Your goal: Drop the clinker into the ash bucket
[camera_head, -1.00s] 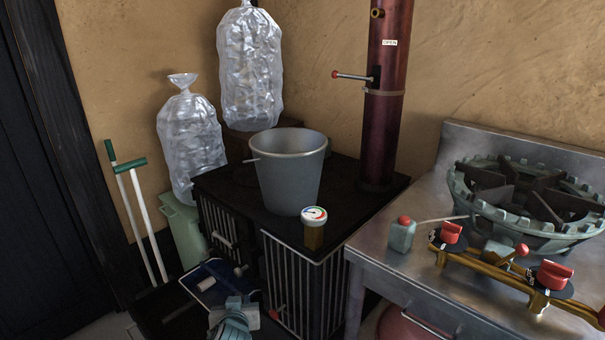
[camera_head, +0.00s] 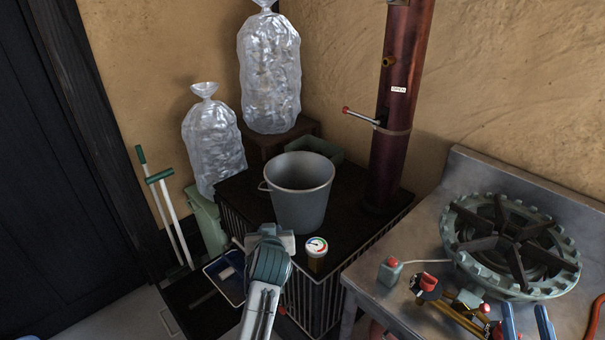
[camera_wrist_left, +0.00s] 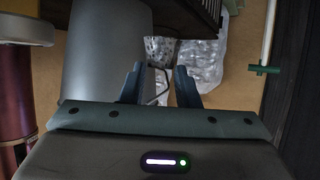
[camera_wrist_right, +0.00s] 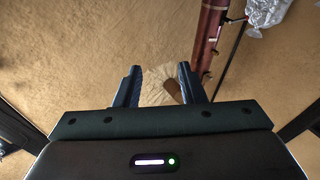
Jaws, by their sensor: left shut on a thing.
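The ash bucket (camera_head: 302,200) is a grey, open-topped pail standing upright on the black stove. Its wall (camera_wrist_left: 95,60) fills the left of the left wrist view. My left gripper (camera_head: 268,240) is in front of the bucket's near side, low in the head view; its fingertips are hidden there. In the left wrist view a grey speckled lump, apparently the clinker (camera_wrist_left: 161,50), shows between the fingertips, beside the bucket. My right gripper (camera_head: 527,322) is open and empty at the bottom right of the head view, over the steel counter. The bucket's inside is only partly visible.
A round gauge (camera_head: 317,247) stands on the stove close to the bucket. The dark red flue pipe (camera_head: 400,120) rises behind on the right. Two clear bags (camera_head: 270,75) stand behind. A burner (camera_head: 510,243) and a small red-capped block (camera_head: 389,272) occupy the steel counter (camera_head: 365,280).

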